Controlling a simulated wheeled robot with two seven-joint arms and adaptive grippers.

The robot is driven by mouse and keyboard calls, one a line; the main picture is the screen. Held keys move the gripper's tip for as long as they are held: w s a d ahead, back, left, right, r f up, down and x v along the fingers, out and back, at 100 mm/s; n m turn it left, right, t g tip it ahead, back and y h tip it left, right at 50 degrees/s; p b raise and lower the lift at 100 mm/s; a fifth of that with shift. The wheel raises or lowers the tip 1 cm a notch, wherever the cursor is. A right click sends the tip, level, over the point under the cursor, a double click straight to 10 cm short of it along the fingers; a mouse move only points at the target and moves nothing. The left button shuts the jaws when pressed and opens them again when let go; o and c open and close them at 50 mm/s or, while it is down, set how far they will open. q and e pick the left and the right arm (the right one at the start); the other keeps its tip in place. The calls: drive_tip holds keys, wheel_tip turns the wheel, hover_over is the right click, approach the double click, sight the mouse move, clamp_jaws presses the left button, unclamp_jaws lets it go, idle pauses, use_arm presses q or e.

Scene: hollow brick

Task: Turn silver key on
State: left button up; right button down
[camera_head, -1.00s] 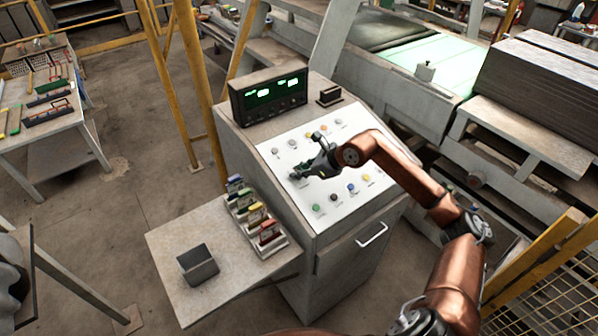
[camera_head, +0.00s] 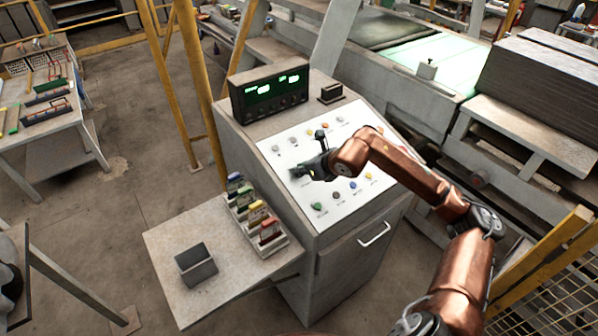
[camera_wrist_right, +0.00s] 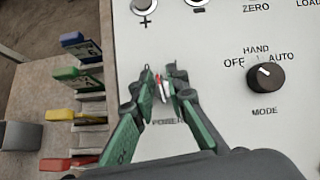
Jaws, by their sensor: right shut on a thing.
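My right gripper (camera_head: 298,173) is at the left side of the white control panel (camera_head: 298,150). In the right wrist view, its green-sided fingers (camera_wrist_right: 162,78) come together just above the printed word POWER. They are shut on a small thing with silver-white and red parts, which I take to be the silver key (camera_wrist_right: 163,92). The fingers hide most of it, so I cannot tell how far it is turned. My left gripper is not in view.
A black mode knob (camera_wrist_right: 266,77) is right of the fingers in the wrist view. Coloured buttons, such as a green one (camera_head: 317,207), line the panel. A lit display (camera_head: 270,92) tops the console.

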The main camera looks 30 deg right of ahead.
drive_tip(key=m+h+b, duration=0.1)
drive_tip(key=m, duration=0.1)
drive_tip(key=m+h+b, duration=0.1)
drive_tip(key=m+b, duration=0.1)
drive_tip(key=shift+f, duration=0.35)
drive_tip(key=shift+s+m+g+h+b, duration=0.15)
drive_tip(key=shift+m+h+b, duration=0.4)
drive_tip(key=shift+m, duration=0.4)
drive_tip(key=shift+m+g+h+b, duration=0.15)
drive_tip(key=shift+m+h+b, duration=0.2)
drive_tip(key=shift+m+b, duration=0.5)
drive_tip(key=shift+m, duration=0.3)
drive_tip(key=c, duration=2.3)
unclamp_jaws()
drive_tip(key=shift+o, duration=0.7)
drive_tip(key=shift+r, duration=0.25)
